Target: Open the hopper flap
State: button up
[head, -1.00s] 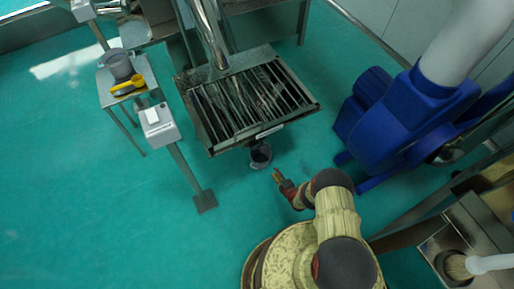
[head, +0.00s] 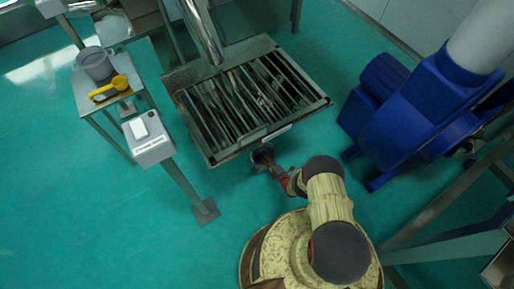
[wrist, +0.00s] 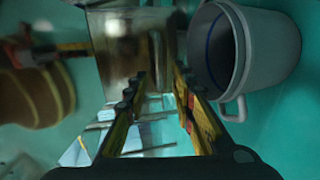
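The slatted metal hopper (head: 190,118) stands at the top middle of the head view, its front edge towards me. In the wrist view a worn metal plate (wrist: 118,45) with a pale upright bar (wrist: 155,50) lies ahead of my fingertips. It may be the flap, but I cannot tell for certain. My gripper (head: 280,175) is just below the hopper's front edge in the head view. In the wrist view my gripper (wrist: 157,80) is open, its yellow fingers apart with the bar in line between them. I see no clear contact. The fingertips are hard to make out in the head view.
A grey bucket (wrist: 270,50) with a handle is close on the right of the wrist view; it also shows under the hopper's front edge (head: 262,158). A blue machine (head: 405,115) stands right. A grey control box on a post (head: 153,152) and a small table (head: 118,98) stand left.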

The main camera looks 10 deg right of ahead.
jog(key=b+x, duration=0.3)
jog(key=x, duration=0.4)
jog(key=shift+w, duration=0.2)
grip_shut()
dwell(0.7)
